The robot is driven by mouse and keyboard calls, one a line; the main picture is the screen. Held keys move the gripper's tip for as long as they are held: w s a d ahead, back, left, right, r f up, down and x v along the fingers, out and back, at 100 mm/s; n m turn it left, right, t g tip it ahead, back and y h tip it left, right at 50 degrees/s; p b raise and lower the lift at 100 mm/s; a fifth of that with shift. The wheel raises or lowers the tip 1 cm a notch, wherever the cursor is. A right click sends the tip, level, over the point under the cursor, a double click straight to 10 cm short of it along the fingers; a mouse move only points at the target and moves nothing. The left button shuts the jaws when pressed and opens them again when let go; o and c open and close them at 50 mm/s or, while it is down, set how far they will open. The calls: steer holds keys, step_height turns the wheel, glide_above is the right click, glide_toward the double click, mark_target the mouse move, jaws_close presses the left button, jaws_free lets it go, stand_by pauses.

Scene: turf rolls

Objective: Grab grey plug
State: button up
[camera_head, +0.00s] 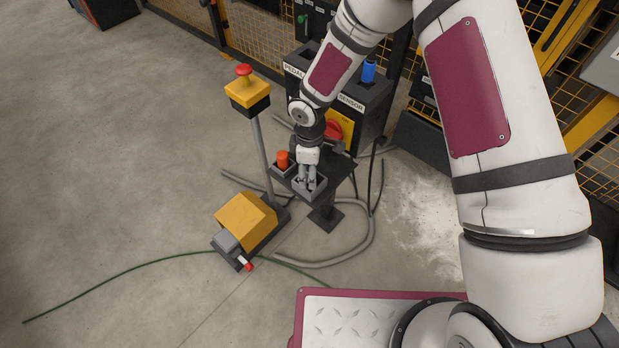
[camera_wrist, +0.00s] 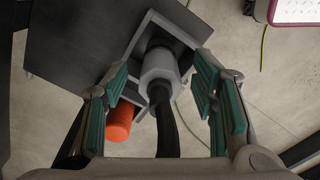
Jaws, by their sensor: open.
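The grey plug (camera_wrist: 158,66) sits upright in a grey square holder (camera_wrist: 190,32) in the wrist view, with a black cable rising from it towards the camera. My gripper (camera_wrist: 162,82) is open, with one teal-padded finger on each side of the plug. Gaps show between the pads and the plug, so I see no contact. In the head view my gripper (camera_head: 309,182) points down into the grey holder (camera_head: 308,193) on a small dark stand. The fingers largely hide the grey plug there.
An orange plug (camera_wrist: 120,122) stands close beside the left finger; it also shows in the head view (camera_head: 282,159). Behind is a dark box (camera_head: 345,97) labelled PEDAL and SENSOR, with a blue plug (camera_head: 368,70). A yellow pedal (camera_head: 245,222) and emergency-stop post (camera_head: 262,150) stand left.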

jaws_close()
stand_by(0.3)
